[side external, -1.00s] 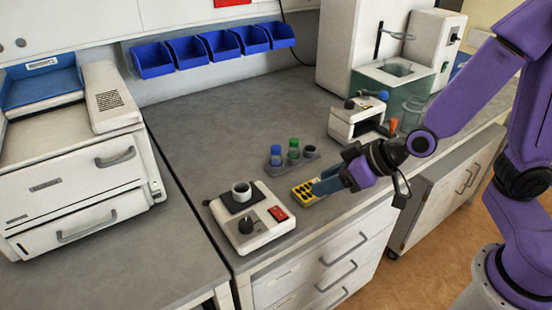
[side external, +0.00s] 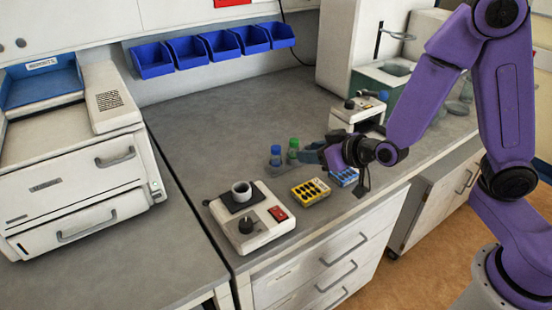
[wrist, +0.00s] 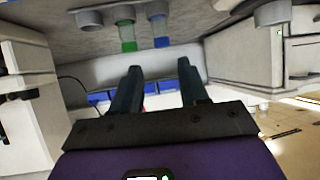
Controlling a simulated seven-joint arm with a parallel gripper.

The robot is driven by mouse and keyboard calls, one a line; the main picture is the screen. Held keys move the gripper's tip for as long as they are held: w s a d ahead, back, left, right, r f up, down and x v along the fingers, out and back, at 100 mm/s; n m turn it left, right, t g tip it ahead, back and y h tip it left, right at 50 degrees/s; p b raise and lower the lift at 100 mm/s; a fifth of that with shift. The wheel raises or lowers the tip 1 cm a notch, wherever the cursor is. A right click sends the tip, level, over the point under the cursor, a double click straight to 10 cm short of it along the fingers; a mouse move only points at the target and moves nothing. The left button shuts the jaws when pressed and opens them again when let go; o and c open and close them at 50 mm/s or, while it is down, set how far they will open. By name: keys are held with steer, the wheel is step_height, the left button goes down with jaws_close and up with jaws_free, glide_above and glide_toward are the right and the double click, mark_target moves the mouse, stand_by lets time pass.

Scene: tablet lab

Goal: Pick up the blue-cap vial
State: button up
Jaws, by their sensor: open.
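The blue-cap vial (side external: 275,156) stands upright in a dark grey rack on the bench, left of the green-cap vial (side external: 293,149). My gripper (side external: 310,152) is just right of the green-cap vial in the side view and covers the rack's right part. In the wrist view, my gripper's two fingers (wrist: 159,85) are apart with nothing between them. The blue-cap vial (wrist: 159,31) shows upside down beyond the fingertips, roughly in line with the gap. The green-cap vial (wrist: 126,36) is beside it.
A white stirrer-like device (side external: 251,219) stands front left, and another white instrument (side external: 354,117) behind. Blue bins (side external: 220,47) hang on the wall. The bench's back middle is clear.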

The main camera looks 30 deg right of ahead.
mark_target(280, 153)
steer(key=shift+x, duration=7.1)
steer(key=shift+a, duration=0.1)
steer(key=c, duration=0.7)
